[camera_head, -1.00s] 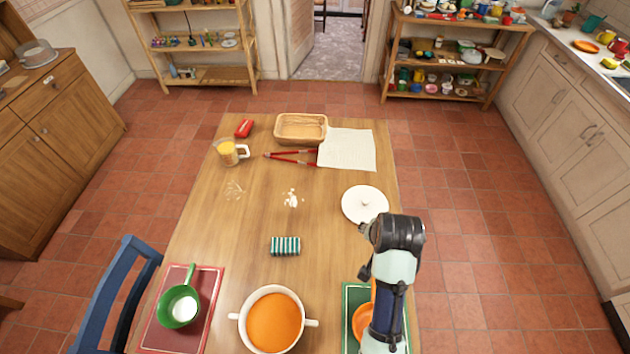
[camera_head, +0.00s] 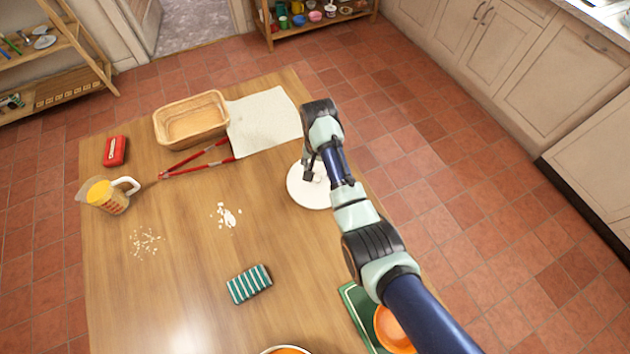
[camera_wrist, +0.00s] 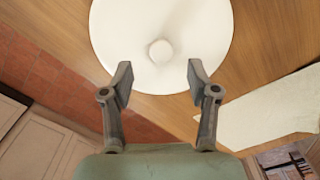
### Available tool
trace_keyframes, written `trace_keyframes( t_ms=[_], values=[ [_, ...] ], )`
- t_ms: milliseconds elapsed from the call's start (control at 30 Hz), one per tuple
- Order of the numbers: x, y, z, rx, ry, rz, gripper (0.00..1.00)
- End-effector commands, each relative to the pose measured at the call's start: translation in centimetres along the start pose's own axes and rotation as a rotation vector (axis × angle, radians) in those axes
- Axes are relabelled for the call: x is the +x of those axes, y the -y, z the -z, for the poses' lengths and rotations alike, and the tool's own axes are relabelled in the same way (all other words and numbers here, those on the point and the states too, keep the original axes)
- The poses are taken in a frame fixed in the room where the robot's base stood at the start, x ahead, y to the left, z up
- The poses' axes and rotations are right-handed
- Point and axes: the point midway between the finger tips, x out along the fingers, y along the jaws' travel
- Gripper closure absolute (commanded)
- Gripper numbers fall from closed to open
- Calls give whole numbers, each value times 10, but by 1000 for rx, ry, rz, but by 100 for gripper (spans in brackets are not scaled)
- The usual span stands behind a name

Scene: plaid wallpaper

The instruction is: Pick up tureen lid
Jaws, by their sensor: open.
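The white round tureen lid (camera_head: 304,190) lies flat on the wooden table near its right edge. In the wrist view the lid (camera_wrist: 195,35) fills the upper middle, with its round knob (camera_wrist: 161,51) facing up. My gripper (camera_wrist: 158,78) is open and empty, its two fingers over the lid's near part, one on each side of the knob's line and a little short of it. In the head view my gripper (camera_head: 313,176) is over the lid and partly hides it. The tureen (camera_head: 285,350) shows only as a rim at the bottom edge.
A white cloth (camera_head: 264,122) and a wicker basket (camera_head: 191,119) lie beyond the lid. An orange bowl (camera_head: 391,330) sits on a green mat near my arm.

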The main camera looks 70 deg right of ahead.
Motion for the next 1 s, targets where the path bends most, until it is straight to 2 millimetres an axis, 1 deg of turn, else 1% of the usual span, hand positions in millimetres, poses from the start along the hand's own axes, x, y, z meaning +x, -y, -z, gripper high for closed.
trace_keyframes(
  t_ms=[67,200,300,367,533,567,600,667,700,900,1000],
  values=[
    [8,0,-1,-1,1,-1,40],
    [34,0,-4,-1,1,-1,40],
    [49,0,-5,-1,1,-1,40],
    [52,0,-4,-1,0,0,40],
    [51,0,-4,-1,0,0,40],
    [51,0,-4,-1,0,0,44],
    [51,0,-4,-1,0,0,50],
    [50,0,-4,-1,0,0,60],
    [50,0,-4,-1,0,0,67],
    [50,0,-4,-1,0,0,100],
    [50,0,-4,-1,-1,1,100]
  ],
)
